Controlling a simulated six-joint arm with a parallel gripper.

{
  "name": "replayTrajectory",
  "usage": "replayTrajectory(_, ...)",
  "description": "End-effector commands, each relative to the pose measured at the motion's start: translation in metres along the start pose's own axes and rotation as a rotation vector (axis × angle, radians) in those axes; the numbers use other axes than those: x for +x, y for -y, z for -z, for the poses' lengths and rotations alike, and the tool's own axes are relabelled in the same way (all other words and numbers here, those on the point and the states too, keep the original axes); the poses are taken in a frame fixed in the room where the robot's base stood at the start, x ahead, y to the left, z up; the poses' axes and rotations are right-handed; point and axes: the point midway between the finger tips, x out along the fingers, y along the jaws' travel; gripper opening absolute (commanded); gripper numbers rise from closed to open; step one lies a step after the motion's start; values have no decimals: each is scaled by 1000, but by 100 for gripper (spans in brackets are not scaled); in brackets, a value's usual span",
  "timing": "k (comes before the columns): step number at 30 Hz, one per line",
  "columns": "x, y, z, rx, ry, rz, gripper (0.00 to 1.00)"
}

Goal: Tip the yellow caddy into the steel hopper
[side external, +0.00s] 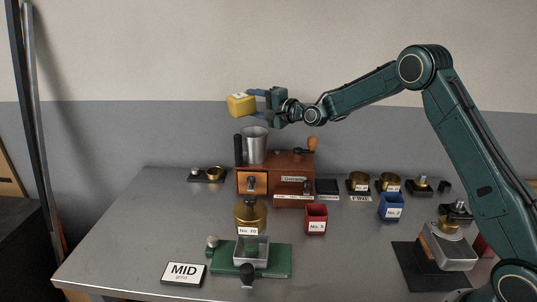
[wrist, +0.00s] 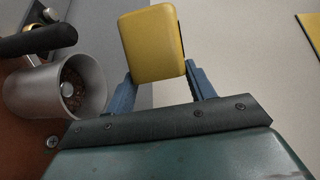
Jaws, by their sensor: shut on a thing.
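The yellow caddy (side external: 241,105) is held in the air above the steel hopper (side external: 254,146). My gripper (side external: 256,103) is shut on the caddy, with its blue fingers on either side of it. The caddy appears tilted onto its side. In the wrist view the caddy (wrist: 154,43) sits between the fingertips, and I cannot see into it. The steel hopper (wrist: 90,85) is at the left there, apart from the caddy, with brown beans or grounds visible inside.
The hopper stands on a brown wooden grinder (side external: 290,172) with a black handle beside it. A red cup (side external: 316,218), a blue cup (side external: 391,207), brass cups and a green-based scale (side external: 275,259) stand around it. The table's left front is mostly clear around a MID sign (side external: 184,273).

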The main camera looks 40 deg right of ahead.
Motion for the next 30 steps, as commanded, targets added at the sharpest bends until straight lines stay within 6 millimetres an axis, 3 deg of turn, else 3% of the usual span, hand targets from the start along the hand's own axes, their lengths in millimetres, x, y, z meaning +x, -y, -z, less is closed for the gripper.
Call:
replayTrajectory(24,8,29,-20,-871,0,-364,27)
replayTrajectory(30,9,27,-22,-1052,1,-441,27)
